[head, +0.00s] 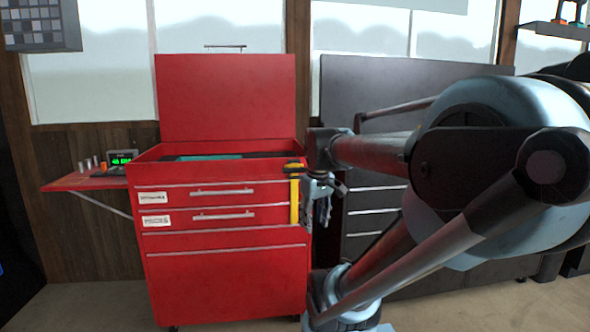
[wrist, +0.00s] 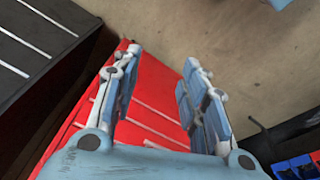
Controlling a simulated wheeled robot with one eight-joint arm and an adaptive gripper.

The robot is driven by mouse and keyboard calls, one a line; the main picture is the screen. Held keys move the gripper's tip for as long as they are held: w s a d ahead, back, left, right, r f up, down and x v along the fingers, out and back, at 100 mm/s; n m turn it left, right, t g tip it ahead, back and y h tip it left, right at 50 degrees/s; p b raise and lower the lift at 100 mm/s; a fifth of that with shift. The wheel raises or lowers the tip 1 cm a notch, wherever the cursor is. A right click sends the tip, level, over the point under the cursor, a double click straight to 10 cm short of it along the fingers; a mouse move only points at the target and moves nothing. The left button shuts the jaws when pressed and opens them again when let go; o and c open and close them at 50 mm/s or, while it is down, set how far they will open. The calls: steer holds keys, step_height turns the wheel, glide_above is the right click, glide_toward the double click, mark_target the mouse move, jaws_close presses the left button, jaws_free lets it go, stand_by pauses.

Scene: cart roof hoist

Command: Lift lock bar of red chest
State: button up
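The red chest (head: 225,275) stands left of centre in the head view with its lid (head: 225,98) raised. A yellow upright bar (head: 294,202), which looks like the lock bar, runs down the front right edge past the upper drawers. My gripper (head: 322,200) is just right of the bar in the head view; I cannot tell whether they touch. In the wrist view my gripper (wrist: 160,60) has its fingers wide apart with nothing between them. The red chest (wrist: 158,102) shows behind the fingers there, and the yellow bar cannot be seen.
A dark cabinet (head: 365,195) stands right of the chest, partly behind my arm. A red side shelf (head: 85,182) with a small green-lit display (head: 122,161) sticks out left. Blue and red bins (wrist: 295,168) show in the wrist view. The floor (head: 85,300) at left front is clear.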

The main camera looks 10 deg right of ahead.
steer(key=w+r+n, duration=0.6)
steer(key=w+r, duration=0.8)
steer(key=n, duration=0.7)
glide_toward(295, 165)
steer(key=s+r, duration=0.6)
steer(key=r, duration=0.1)
steer(key=w+f, duration=0.1)
steer(key=f, duration=0.4)
steer(key=w+f, duration=0.1)
steer(key=f, duration=0.4)
steer(key=w+f, duration=0.1)
steer(key=f, duration=0.5)
steer(key=shift+w+a, duration=0.25)
steer(key=shift+a, duration=0.1)
steer(key=shift+r, duration=0.1)
jaws_close()
